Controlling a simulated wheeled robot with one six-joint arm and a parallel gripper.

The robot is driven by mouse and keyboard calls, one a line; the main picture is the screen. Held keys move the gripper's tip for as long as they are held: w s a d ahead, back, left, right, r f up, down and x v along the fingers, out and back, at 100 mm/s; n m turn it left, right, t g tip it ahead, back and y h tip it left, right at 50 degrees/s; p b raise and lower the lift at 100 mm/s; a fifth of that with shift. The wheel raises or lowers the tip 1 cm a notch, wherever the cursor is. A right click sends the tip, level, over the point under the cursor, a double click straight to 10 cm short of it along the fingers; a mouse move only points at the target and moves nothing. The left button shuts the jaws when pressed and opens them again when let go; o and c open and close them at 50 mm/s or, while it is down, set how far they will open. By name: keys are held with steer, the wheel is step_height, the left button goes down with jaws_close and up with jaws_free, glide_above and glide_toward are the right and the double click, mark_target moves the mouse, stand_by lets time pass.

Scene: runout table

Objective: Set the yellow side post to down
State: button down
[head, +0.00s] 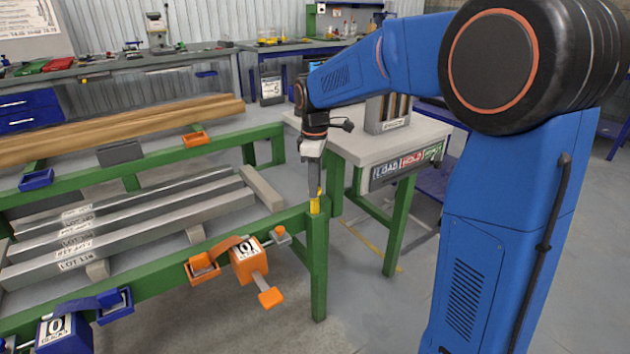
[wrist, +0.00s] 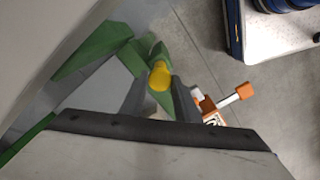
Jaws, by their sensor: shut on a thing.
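The yellow side post (head: 315,201) stands upright at the top of the green corner leg of the runout table (head: 318,262). In the wrist view its rounded yellow top (wrist: 160,75) shows between the two fingertips. My gripper (head: 314,188) points down over the post and is shut on it; it also shows in the wrist view (wrist: 158,92). Only a short yellow length shows below the fingers in the head view. How far the post sits in its socket is hidden.
An orange clamp box (head: 247,262) with a handle hangs on the table's front rail, left of the post. Several metal bars (head: 130,215) lie on the table. A white-topped table (head: 400,140) with a LOAD/HOLD panel stands close on the right.

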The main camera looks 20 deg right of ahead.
steer(key=shift+f, duration=0.2)
steer(key=c, duration=1.4)
jaws_free()
steer(key=shift+f, duration=0.1)
steer(key=shift+o, duration=0.2)
step_height(320, 180, up, 18)
steer(key=shift+f, duration=0.2)
steer(key=shift+s, duration=0.1)
steer(key=s+d+f+m+t, duration=0.1)
steer(key=s+d+f+m, duration=0.15)
steer(key=s, duration=0.65)
steer(key=s+d+f+m+t, duration=0.1)
steer(key=s+d+f+m, duration=0.2)
steer(key=s, duration=0.6)
steer(key=s+d+f+m+t, duration=0.2)
steer(key=s+f+m, duration=0.5)
steer(key=s+f, duration=0.4)
steer(key=s, duration=0.4)
steer(key=shift+f+t, duration=0.4)
